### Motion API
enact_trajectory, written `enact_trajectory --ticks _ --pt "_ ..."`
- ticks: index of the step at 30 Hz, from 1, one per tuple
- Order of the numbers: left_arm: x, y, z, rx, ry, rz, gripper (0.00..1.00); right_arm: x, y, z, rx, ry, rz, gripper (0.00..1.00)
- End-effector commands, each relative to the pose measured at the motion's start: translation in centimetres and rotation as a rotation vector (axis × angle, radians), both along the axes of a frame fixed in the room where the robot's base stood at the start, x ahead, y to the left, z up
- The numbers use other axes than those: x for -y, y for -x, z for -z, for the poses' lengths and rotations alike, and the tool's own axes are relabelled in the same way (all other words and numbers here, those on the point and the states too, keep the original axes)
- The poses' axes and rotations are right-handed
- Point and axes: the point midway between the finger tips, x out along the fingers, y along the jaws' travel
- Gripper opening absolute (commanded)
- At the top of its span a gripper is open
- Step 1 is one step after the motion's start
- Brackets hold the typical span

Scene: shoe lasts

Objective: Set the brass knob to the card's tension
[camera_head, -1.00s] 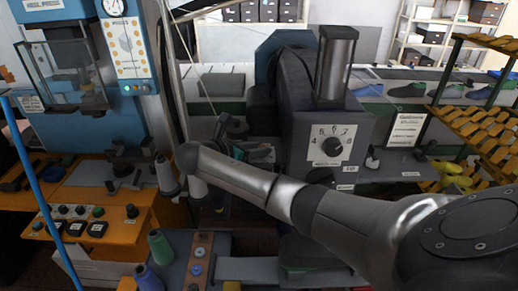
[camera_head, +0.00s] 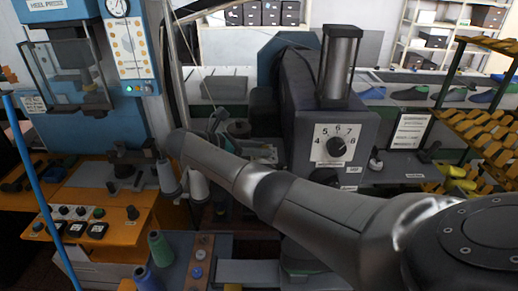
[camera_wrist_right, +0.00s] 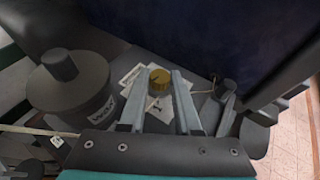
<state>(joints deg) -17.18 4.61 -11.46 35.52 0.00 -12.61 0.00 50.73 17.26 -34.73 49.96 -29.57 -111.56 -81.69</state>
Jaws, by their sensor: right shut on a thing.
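The brass knob (camera_wrist_right: 160,80) shows in the right wrist view as a short golden cylinder with a dark mark on top. My right gripper (camera_wrist_right: 160,88) has its two pale fingers on either side of the knob, shut on it. A white printed plate (camera_wrist_right: 157,106) lies below the knob, partly hidden by the fingers; its marks are too small to read. In the head view my right arm crosses in front, and the knob and fingertips cannot be made out. A white card (camera_head: 409,131) stands at the right; its text is unreadable. My left gripper is not in view.
A grey machine carries a numbered dial with a black knob (camera_head: 336,147). A dark round drum (camera_wrist_right: 70,82) stands left of my fingers. A blue heel press (camera_head: 75,75) is at the left, with thread cones (camera_head: 161,248) in front.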

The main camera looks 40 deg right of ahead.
Motion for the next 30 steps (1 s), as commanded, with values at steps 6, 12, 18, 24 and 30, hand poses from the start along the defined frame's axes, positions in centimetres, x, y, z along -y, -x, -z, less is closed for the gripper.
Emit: enact_trajectory --ticks 6,12,18,24,30 --pt "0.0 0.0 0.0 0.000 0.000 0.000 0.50 0.0 0.0 0.0 0.000 -0.002 0.000 0.00" --pt "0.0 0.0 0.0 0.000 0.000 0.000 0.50 0.0 0.0 0.0 0.000 -0.001 0.000 0.52" --pt "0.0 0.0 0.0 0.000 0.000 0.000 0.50 0.0 0.0 0.0 0.000 -0.001 0.000 0.62" --pt "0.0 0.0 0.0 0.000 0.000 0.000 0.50 -0.2 -0.1 -0.1 0.001 -0.001 -0.001 0.62" --pt "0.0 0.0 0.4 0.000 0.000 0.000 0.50 -2.8 -0.6 -1.0 0.004 -0.001 -0.005 0.62"
